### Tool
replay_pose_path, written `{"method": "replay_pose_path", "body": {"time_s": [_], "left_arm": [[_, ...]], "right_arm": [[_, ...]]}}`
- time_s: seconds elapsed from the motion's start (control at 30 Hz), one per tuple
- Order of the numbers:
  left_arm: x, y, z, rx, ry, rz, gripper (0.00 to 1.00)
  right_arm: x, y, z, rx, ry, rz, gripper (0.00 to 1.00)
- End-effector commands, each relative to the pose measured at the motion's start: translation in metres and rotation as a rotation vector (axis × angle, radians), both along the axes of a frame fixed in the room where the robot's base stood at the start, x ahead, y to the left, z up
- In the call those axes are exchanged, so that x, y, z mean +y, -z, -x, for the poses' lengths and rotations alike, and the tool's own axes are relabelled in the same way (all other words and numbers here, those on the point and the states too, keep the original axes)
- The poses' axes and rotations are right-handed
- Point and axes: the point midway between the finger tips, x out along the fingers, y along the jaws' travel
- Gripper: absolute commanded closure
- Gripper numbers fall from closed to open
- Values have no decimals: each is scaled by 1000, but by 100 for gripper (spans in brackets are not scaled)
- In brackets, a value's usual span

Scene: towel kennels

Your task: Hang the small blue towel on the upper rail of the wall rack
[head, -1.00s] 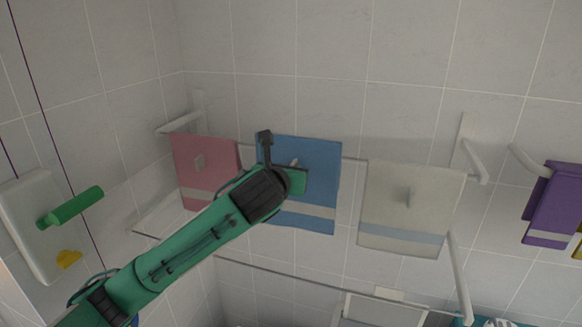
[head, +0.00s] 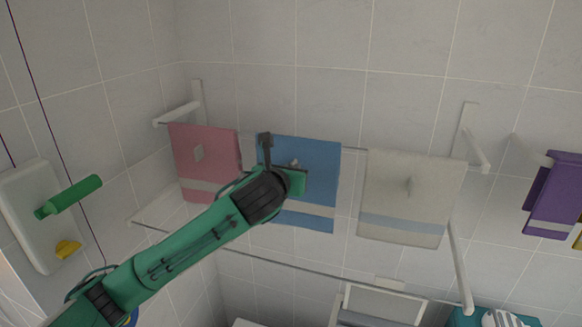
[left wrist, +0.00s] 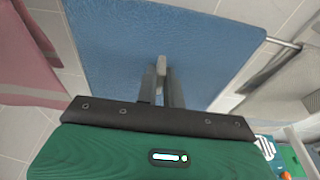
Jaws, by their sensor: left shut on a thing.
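The blue towel (head: 318,165) hangs from the upper rail (head: 351,150) of the wall rack, between a pink towel and a cream one. It has a pale band near its lower edge. My left gripper (left wrist: 162,75) is in front of the blue towel, shut on a small pale tab (left wrist: 162,64) on the towel's face. In the head view my left arm hides the towel's lower left part and most of the fingers. My right gripper is in neither view.
A pink towel (head: 205,150) and a cream towel (head: 410,190) hang on either side. The lower rail (head: 300,267) looks bare. A purple towel (head: 553,195) hangs at far right. A white tray (head: 22,190) with a green bottle (head: 75,194) and a yellow duck-like thing (head: 67,249) is at left.

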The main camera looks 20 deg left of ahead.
Motion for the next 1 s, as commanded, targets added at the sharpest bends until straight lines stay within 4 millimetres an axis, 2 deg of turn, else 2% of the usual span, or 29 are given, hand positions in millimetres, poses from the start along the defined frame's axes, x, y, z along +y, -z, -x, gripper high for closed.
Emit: {"method": "replay_pose_path", "body": {"time_s": [0.23, 0.27, 0.37, 0.57, 0.67, 0.7, 1.0], "left_arm": [[0, -1, 0, -1, 0, 0, 100], [0, -1, 0, -1, 0, 0, 88], [0, -1, 0, -1, 0, 0, 68], [0, -1, 0, -1, 0, 0, 66], [0, -1, 0, 0, 0, 0, 50], [0, -1, 0, 0, 0, 0, 48], [0, -1, 2, 0, 0, -1, 48]], "right_arm": [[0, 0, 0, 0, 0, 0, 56], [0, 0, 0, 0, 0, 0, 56], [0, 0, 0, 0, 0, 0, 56], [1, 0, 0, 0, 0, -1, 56], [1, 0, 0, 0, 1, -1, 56], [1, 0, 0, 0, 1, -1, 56], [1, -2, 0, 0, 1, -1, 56]]}}
